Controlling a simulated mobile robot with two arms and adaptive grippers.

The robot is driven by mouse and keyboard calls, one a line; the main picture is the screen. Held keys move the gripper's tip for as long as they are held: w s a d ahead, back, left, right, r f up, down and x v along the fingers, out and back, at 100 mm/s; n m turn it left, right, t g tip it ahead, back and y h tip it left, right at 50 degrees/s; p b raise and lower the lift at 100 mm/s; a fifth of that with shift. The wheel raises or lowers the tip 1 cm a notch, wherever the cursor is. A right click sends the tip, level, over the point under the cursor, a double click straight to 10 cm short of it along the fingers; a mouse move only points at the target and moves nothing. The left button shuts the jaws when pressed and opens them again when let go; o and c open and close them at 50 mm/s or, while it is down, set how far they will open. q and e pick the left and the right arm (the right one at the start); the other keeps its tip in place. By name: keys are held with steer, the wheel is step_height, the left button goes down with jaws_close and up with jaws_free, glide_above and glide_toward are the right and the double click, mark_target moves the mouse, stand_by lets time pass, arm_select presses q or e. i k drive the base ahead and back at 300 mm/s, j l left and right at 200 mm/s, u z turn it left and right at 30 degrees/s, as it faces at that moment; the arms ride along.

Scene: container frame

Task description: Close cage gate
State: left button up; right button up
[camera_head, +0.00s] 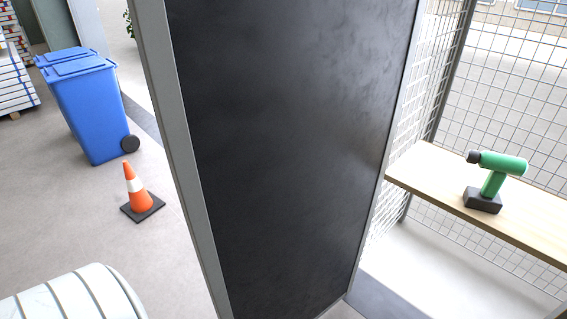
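A tall black panel (290,150) with a light grey metal edge (180,150) fills the middle of the head view. It appears to be the cage gate, but its hinges and latch are not seen. To its right is the inside of the wire mesh cage (500,85). The panel's right edge meets the mesh side near the shelf; I cannot tell whether they touch or whether the panel is swung open. Neither of my grippers is in view.
A wooden shelf (430,175) in the cage holds a green cordless drill (495,175). On the left floor stand a blue wheeled bin (90,110) and an orange cone (132,182). A white rounded striped object (75,295) is at the lower left. Floor beside the cone is clear.

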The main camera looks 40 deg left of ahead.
mark_target(278, 120)
steer(key=k+j+z, duration=0.15)
steer(key=j, duration=0.35)
steer(key=k+j+z, duration=0.1)
steer(key=k+j, duration=0.2)
steer(key=j, duration=0.15)
steer(key=k+j+z, duration=0.15)
steer(key=j, duration=0.3)
steer(key=k+j+z, duration=0.15)
steer(key=k+j, duration=0.3)
steer(key=j, duration=0.3)
steer(key=k+j+z, duration=0.1)
steer(key=j, duration=0.35)
steer(key=k+j, duration=0.1)
steer(key=j, duration=0.3)
steer(key=k+j+z, duration=0.15)
steer(key=j, duration=0.25)
steer(key=i+j+z, duration=0.4)
steer(key=i+j, duration=0.7)
